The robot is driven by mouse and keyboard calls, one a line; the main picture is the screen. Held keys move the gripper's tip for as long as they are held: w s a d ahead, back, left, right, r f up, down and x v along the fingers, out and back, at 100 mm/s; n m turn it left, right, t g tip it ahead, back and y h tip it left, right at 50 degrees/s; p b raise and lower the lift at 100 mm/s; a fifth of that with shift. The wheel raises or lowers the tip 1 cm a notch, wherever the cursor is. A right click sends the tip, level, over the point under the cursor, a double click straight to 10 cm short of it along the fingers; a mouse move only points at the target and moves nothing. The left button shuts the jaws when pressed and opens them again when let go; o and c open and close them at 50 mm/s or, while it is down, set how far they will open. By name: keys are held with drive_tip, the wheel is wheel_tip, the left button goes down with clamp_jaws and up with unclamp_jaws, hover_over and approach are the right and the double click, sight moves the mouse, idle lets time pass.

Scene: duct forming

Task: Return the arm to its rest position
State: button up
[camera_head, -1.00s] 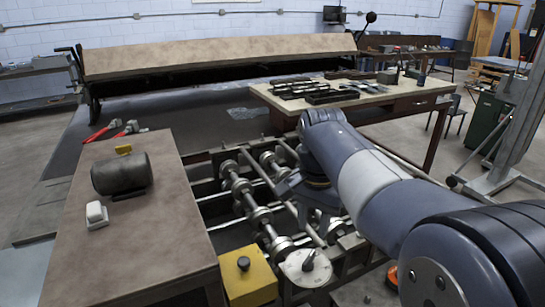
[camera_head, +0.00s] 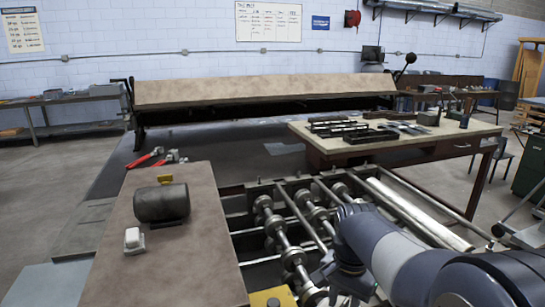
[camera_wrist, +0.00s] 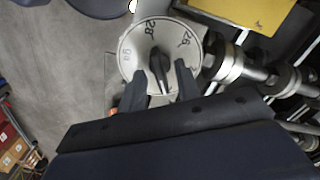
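In the wrist view, my gripper (camera_wrist: 161,70) has two dark fingers spread apart. Between and beyond them is a round grey dial (camera_wrist: 138,48) with printed numbers and a dark pointer knob (camera_wrist: 157,62). A gap shows on each side of the knob, and whether a finger touches it cannot be told. In the head view, my arm (camera_head: 400,255) reaches in from the lower right, over the roller machine (camera_head: 285,230). The gripper's fingers are not clear there.
A yellow box (camera_head: 272,298) sits beside the rollers. The brown bench (camera_head: 165,265) at left holds a dark cylinder (camera_head: 162,203), a white block (camera_head: 134,239) and red-handled tools (camera_head: 150,158). A worktable (camera_head: 430,140) with dark bars stands behind.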

drive_tip(key=shift+r, duration=0.1)
wheel_tip(320, 180, up, 11)
wheel_tip(320, 180, down, 11)
drive_tip(key=shift+f, duration=0.2)
drive_tip(key=n+b, duration=0.1)
drive_tip(key=n, duration=0.2)
drive_tip(key=n+b, duration=0.1)
drive_tip(key=n, duration=0.3)
drive_tip(key=shift+r+n+b, duration=0.1)
drive_tip(key=shift+n+b, duration=0.4)
drive_tip(key=shift+n, duration=0.7)
